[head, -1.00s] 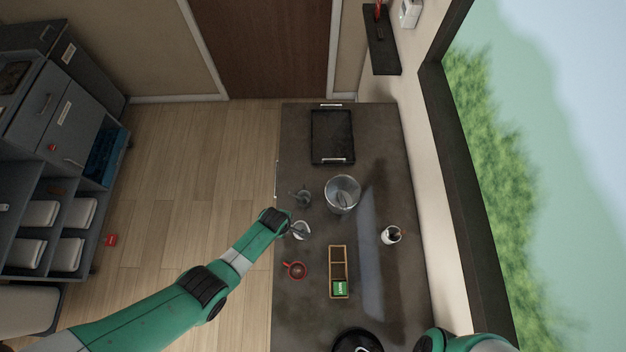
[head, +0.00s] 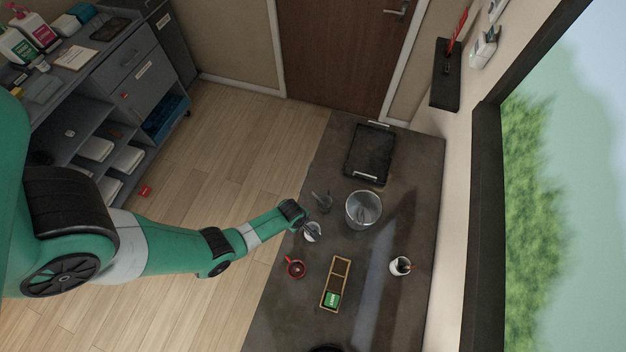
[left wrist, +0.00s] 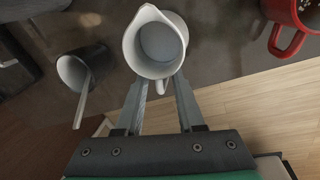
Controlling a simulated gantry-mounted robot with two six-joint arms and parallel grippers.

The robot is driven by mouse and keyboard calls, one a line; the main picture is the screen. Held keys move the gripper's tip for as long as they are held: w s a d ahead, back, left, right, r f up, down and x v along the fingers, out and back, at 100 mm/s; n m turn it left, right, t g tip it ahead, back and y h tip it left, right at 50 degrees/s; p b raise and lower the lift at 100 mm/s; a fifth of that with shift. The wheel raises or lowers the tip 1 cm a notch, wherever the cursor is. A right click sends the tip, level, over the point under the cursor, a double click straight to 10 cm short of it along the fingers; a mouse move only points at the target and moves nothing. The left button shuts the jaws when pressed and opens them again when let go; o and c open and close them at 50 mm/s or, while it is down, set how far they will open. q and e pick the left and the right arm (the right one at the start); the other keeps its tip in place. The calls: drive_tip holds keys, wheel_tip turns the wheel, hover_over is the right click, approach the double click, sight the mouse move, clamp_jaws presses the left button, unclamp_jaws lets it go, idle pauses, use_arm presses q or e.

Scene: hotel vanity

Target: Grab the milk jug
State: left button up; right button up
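The white milk jug (head: 313,236) stands near the left edge of the dark counter. In the left wrist view the jug (left wrist: 158,48) is seen from above, empty-looking, its spout up-left and its small handle pointing toward my gripper. My left gripper (left wrist: 160,88) is open, with one finger on each side of the handle and visible gaps between. In the head view my left gripper (head: 307,229) is at the jug, and its fingers are hard to make out. My right gripper is not in view.
A grey cup (head: 323,202) stands just behind the jug, and a red mug (head: 295,268) in front. A metal bucket (head: 363,225), wooden box (head: 338,270), white cup (head: 400,268) and black tray (head: 368,155) are also on the counter. The counter's right side is mostly clear.

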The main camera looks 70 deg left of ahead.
use_arm(q)
clamp_jaws()
idle(1.2)
